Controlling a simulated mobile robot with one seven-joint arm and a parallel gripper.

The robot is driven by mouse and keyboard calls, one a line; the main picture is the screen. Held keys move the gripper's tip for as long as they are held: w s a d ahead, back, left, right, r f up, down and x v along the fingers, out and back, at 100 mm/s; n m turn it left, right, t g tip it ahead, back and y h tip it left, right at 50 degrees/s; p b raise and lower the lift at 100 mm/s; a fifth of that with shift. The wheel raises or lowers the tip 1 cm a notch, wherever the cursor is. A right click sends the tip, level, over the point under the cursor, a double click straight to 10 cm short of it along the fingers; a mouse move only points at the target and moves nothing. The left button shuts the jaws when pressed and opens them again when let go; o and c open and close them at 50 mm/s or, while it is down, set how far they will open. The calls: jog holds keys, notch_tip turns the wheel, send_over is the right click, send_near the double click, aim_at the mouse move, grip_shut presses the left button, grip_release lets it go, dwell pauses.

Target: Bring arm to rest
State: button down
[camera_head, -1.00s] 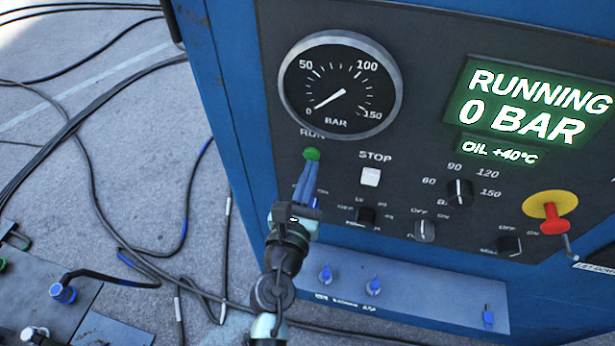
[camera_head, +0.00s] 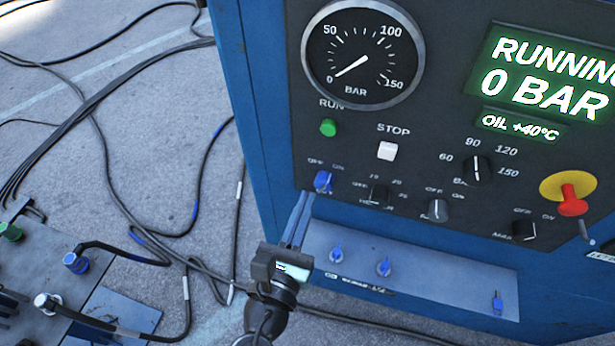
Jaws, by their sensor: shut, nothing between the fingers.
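My gripper (camera_head: 303,196) is shut and empty, its blue fingers pointing up in front of the lower left part of the control panel. It is below the green RUN button (camera_head: 328,128) and clear of it. A blue knob (camera_head: 323,181) sits just above and right of the fingertips. Whether the fingertips touch the panel cannot be told. My arm comes up from the bottom edge. The display (camera_head: 545,90) reads RUNNING and 0 BAR.
The blue cabinet (camera_head: 245,120) carries a gauge (camera_head: 362,55), a white STOP button (camera_head: 387,151), black knobs and a red switch (camera_head: 571,203). A lower ledge (camera_head: 430,275) has blue fittings. Black hoses (camera_head: 115,190) lie across the floor at left, near a grey block (camera_head: 45,270) with connectors.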

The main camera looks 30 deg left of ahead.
jog(key=shift+s+r, duration=0.1)
dwell(0.3)
jog(key=w+d+r+m+t+h, duration=0.2)
jog(key=w+d+r+m, duration=0.15)
jog(key=r+m, duration=0.5)
jog(key=w+d+r+m+t+h, duration=0.1)
jog(key=w+d+r+m+h, duration=0.2)
jog(key=r+m, duration=0.6)
jog(key=w+d+r+m+t+h, duration=0.1)
jog(key=w+d+r+m+t, duration=0.15)
jog(key=d+r+m, duration=0.55)
jog(key=s+d+r+m+t, duration=0.1)
jog(key=s+r+m, duration=0.2)
jog(key=r, duration=0.5)
jog(key=s+d+r+m+t+y, duration=0.1)
jog(key=s+r+m+t, duration=0.1)
jog(key=r+m, duration=0.4)
jog(key=s+d+r+m+t, duration=0.1)
jog(key=s+r+m, duration=0.2)
jog(key=r, duration=0.7)
jog(key=shift+s+m, duration=0.35)
jog(key=shift+m, duration=0.4)
jog(key=shift+a+t, duration=0.1)
jog(key=shift+t, duration=0.15)
